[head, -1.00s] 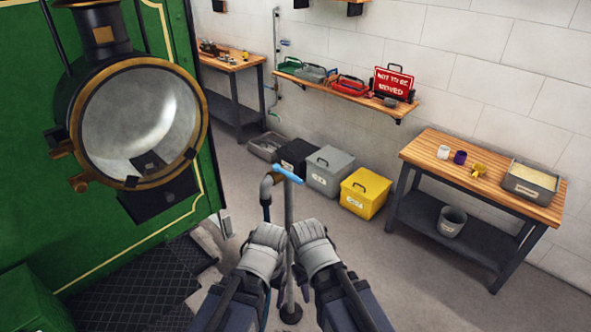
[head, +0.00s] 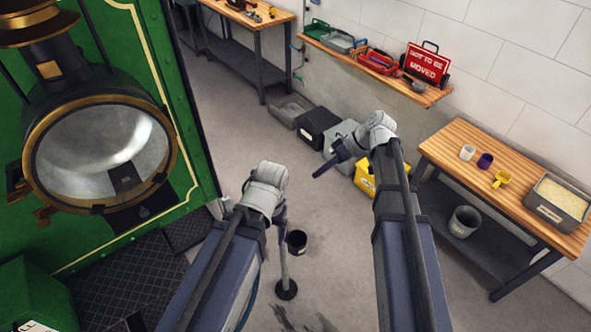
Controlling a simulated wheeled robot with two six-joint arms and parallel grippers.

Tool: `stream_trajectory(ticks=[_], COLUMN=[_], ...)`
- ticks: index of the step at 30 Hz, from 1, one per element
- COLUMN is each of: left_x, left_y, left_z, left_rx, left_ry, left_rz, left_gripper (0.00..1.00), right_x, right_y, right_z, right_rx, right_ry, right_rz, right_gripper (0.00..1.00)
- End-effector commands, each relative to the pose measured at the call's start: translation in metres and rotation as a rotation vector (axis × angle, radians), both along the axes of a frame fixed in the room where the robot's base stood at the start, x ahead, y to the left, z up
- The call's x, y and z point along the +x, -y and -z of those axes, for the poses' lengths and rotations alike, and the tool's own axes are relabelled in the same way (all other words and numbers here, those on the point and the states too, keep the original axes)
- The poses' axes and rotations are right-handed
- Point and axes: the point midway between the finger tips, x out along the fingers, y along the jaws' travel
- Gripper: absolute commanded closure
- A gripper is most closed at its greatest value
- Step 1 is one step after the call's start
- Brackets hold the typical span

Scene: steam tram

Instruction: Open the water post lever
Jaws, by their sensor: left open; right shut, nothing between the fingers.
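The water post (head: 284,258) is a thin grey pole on a round dark foot on the floor, standing below my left gripper. Its top and the blue lever are hidden behind my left gripper (head: 281,208) and wrist. My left gripper is open over the post's upper part; whether it touches the post or lever cannot be seen. My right gripper (head: 323,171) is shut and empty, up to the right of the post and apart from it, its dark fingers pointing left.
Bins, including a yellow one (head: 365,182), line the wall. A workbench (head: 455,140) stands at the right. Floor around the post is fairly clear.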

Motion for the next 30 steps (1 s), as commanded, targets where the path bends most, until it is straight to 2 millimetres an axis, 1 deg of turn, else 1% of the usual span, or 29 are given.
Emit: stream_trajectory(ticks=[1, 4, 13, 16, 20, 30], left_x=[0.0, 0.0, 0.0, 0.0, 0.0, 0.0], left_y=[0.0, 0.0, 0.0, 0.0, 0.0, 0.0], left_z=[-0.003, -0.004, -0.003, 0.002, 0.015, 0.063], left_rx=[0.0, 0.0, 0.0, 0.0, 0.0, 0.0], left_ry=[0.0, 0.0, 0.0, 0.0, 0.001, 0.002], left_rz=[0.0, -0.001, 0.0, -0.001, -0.002, 0.001], left_gripper=[0.16, 0.16, 0.16, 0.16, 0.16, 0.16], right_x=[0.003, 0.005, 0.005, 0.005, 0.005, 0.007], right_y=[0.003, 0.004, 0.004, 0.001, -0.008, -0.046], right_z=[-0.005, -0.007, -0.005, -0.001, 0.013, 0.06], right_rx=[0.01, 0.019, 0.019, 0.019, 0.018, 0.019], right_ry=[0.009, 0.017, 0.018, 0.018, 0.017, 0.017], right_rz=[-0.002, -0.005, -0.005, -0.005, -0.008, -0.007], right_gripper=[1.0, 1.0, 1.0, 1.0, 1.0, 1.0])
